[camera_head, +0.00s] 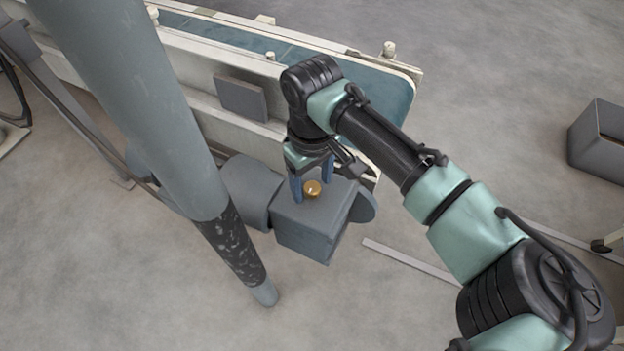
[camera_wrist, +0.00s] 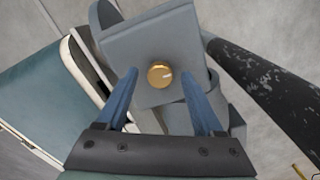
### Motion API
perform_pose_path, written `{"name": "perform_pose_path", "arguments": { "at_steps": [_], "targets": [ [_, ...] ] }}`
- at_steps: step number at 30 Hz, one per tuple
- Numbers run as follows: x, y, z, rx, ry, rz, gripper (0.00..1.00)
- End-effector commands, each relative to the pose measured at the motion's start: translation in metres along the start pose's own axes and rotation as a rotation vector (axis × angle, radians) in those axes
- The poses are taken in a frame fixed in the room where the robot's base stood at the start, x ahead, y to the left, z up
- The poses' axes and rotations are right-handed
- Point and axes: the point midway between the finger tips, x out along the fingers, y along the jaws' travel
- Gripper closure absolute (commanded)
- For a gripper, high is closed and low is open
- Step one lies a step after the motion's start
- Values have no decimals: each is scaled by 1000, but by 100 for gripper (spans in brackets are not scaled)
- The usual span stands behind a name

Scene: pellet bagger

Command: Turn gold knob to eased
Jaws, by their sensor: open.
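The gold knob (camera_head: 312,188) sits on the top face of a grey box (camera_head: 305,238) beside the conveyor. In the wrist view the gold knob (camera_wrist: 160,74) is round, with a pale pointer line toward the right. I cannot read any marks around it. My gripper (camera_head: 311,190) is over the box, its blue fingers pointing down around the knob in the head view. In the wrist view my gripper (camera_wrist: 165,88) is open, one finger to each side of the knob with gaps between. I cannot tell whether the fingertips are level with it.
A conveyor with a teal belt (camera_head: 220,37) runs behind the box, with a grey panel (camera_head: 241,97) on its side. A thick grey pipe (camera_head: 140,90) slopes down left of the box. A grey bin (camera_head: 600,140) stands at the right. Floor in front is clear.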

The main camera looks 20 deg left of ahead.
Motion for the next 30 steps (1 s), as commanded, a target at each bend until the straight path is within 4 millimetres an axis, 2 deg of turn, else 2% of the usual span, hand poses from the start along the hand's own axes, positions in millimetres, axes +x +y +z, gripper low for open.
{"name": "perform_pose_path", "arguments": {
  "at_steps": [1,2,12,30],
  "targets": [
    [0,0,0,0,0,0,33],
    [0,0,0,0,0,0,38],
    [0,0,0,0,0,0,99],
    [-8,-2,0,-67,2,-7,100]
  ]
}}
